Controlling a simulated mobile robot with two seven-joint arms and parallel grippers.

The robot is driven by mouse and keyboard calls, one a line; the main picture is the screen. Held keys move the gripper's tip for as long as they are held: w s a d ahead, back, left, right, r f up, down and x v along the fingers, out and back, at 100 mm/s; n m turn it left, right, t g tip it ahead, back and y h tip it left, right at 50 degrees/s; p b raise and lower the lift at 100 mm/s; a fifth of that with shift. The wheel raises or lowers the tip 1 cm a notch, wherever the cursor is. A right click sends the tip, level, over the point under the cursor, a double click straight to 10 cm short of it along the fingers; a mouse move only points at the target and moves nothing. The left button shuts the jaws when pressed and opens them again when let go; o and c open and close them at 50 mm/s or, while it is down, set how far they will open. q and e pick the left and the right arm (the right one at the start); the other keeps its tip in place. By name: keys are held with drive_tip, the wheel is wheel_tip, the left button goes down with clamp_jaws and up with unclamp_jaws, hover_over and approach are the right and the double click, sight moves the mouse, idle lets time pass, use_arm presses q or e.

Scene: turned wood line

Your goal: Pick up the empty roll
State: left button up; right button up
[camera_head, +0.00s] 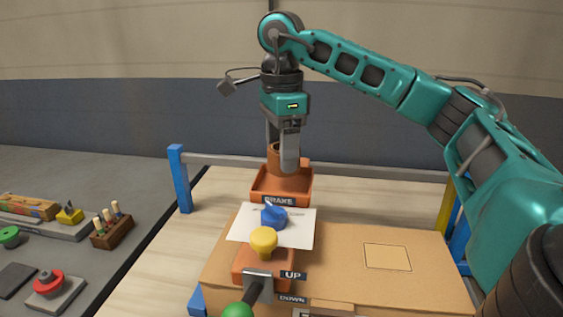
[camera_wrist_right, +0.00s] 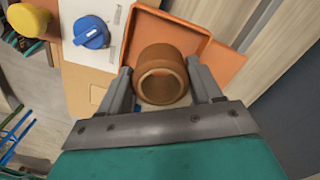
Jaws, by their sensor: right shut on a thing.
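The empty roll (camera_head: 273,158) is a short brown hollow cylinder, and its open end faces the camera in the wrist view (camera_wrist_right: 162,78). My right gripper (camera_head: 287,160) points down at the orange tray, with its fingers on either side of the roll in the right wrist view (camera_wrist_right: 161,85). It is shut on the roll. The roll is at the orange tray (camera_head: 268,190); I cannot tell whether it still touches the tray floor. In the head view a finger hides part of the roll. My left gripper is not in view.
A blue knob (camera_head: 273,216) on a white plate, a yellow knob (camera_head: 263,240) and a green-tipped lever (camera_head: 238,310) stand in front of the tray. A grey rail (camera_head: 350,171) runs behind. A grey bench with tools, including a wooden holder (camera_head: 112,233), is at left.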

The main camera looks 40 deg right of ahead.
wheel_tip(320, 180, up, 16)
drive_tip(key=p, duration=0.3)
drive_tip(key=shift+s, duration=0.15)
